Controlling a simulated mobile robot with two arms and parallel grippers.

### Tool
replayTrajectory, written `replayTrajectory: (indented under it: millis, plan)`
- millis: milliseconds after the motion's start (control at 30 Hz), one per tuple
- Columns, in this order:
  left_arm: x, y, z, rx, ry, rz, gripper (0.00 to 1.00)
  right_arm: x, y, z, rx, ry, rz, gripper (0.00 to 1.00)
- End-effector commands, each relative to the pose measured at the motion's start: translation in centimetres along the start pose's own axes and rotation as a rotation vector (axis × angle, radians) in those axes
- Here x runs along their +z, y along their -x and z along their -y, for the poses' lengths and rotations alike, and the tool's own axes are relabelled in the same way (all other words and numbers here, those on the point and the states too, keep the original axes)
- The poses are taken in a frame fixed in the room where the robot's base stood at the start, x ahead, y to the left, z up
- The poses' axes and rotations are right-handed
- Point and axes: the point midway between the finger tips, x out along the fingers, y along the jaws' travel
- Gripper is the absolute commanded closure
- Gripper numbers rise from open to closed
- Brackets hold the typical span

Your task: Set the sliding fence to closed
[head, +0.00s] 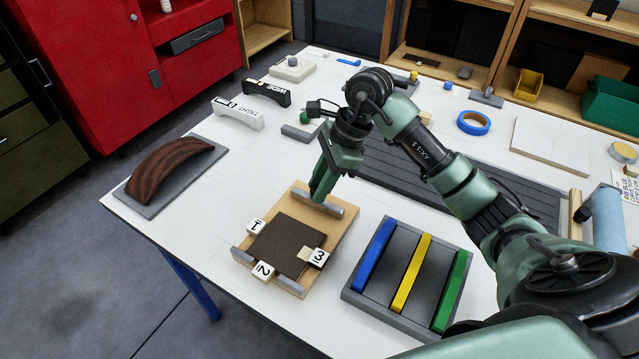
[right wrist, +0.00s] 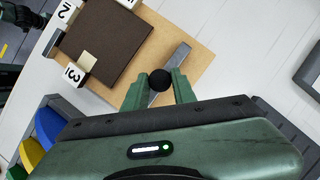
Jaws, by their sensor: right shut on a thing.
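A light wooden board (head: 339,236) lies on the white table with a dark brown square panel (head: 279,245) on it; the panel also shows in the right wrist view (right wrist: 108,36). A grey bar, the sliding fence (head: 335,208), crosses the board beyond the panel, with a strip of bare wood between them. In the right wrist view the fence (right wrist: 181,53) carries a round black knob (right wrist: 160,79). My right gripper (head: 319,198) is shut on this knob, fingers on either side. It also shows in the right wrist view (right wrist: 158,88).
White number blocks (head: 256,226) sit around the panel. A grey tray (head: 372,300) with blue, yellow and green strips stands right of the board. A curved dark wood piece (head: 160,166) lies at left. Tight (head: 238,113) and wide (head: 266,93) labelled pieces stand behind.

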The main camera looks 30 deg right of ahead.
Motion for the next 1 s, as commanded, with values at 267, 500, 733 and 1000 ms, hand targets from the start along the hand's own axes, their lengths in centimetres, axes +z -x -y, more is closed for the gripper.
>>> replayTrajectory:
  millis: [267,500,733,1000]
  plan:
    - [0.1,-1.1,0.0,0.000,0.000,0.000,0.45,1.4,-0.7,-1.5,-0.006,0.007,-0.002,1.00]
    - [0.2,-2.0,0.0,-0.001,0.000,-0.001,0.45,3.5,-1.5,-3.8,-0.002,0.003,0.002,1.00]
    - [0.1,-1.9,0.1,-0.002,0.000,-0.001,0.45,3.7,-1.5,-3.9,0.003,0.001,0.005,1.00]
    - [0.1,-1.9,0.1,-0.002,0.000,-0.001,0.45,3.6,-1.5,-3.9,0.002,0.001,0.002,0.52]
